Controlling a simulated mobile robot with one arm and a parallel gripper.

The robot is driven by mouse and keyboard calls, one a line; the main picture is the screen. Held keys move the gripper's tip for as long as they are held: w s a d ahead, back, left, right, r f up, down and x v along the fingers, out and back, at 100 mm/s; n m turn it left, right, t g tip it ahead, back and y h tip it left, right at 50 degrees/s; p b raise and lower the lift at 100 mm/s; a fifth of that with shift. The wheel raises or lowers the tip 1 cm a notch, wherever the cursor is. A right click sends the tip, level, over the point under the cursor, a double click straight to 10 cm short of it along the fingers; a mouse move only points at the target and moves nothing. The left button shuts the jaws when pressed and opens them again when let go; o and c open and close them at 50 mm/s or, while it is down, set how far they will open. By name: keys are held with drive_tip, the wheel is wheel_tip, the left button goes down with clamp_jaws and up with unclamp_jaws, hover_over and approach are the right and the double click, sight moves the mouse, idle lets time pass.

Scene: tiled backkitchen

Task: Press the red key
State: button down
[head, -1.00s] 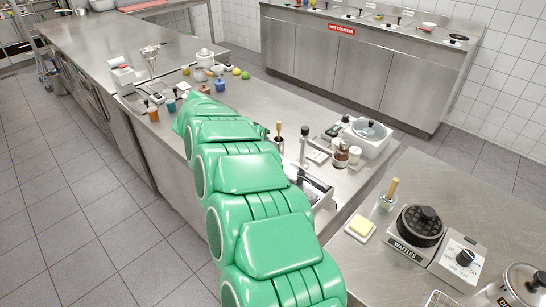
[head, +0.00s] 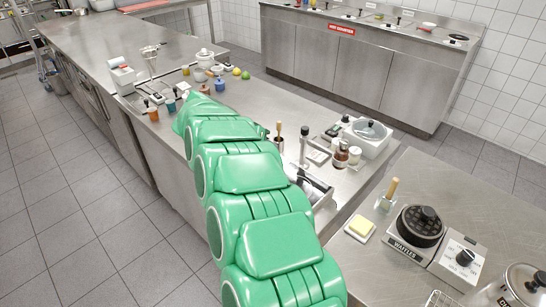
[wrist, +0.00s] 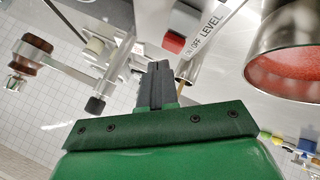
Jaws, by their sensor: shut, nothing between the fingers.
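The red key (wrist: 174,42) shows in the wrist view, set on a pale surface beside a label reading "ON/OFF LEVEL" (wrist: 207,33). My gripper (wrist: 158,66) is in the wrist view with its dark fingers shut and nothing between them. In that picture its tips lie just below and left of the key. They look apart from it, but I cannot tell the depth between them. In the head view my green arm covers the gripper, and I cannot make out the key there.
In the wrist view a metal cup with red inside (wrist: 290,62) is close on the right. A brown-knobbed crank (wrist: 34,48) is at left. In the head view, small jars and bottles stand around my arm on the steel counter (head: 262,97); a waffle maker (head: 421,226) stands at right.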

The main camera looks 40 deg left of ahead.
drive_tip(key=shift+f, duration=0.75)
idle(0.8)
drive_tip(key=shift+r, duration=0.85)
drive_tip(key=shift+r, duration=3)
idle(1.0)
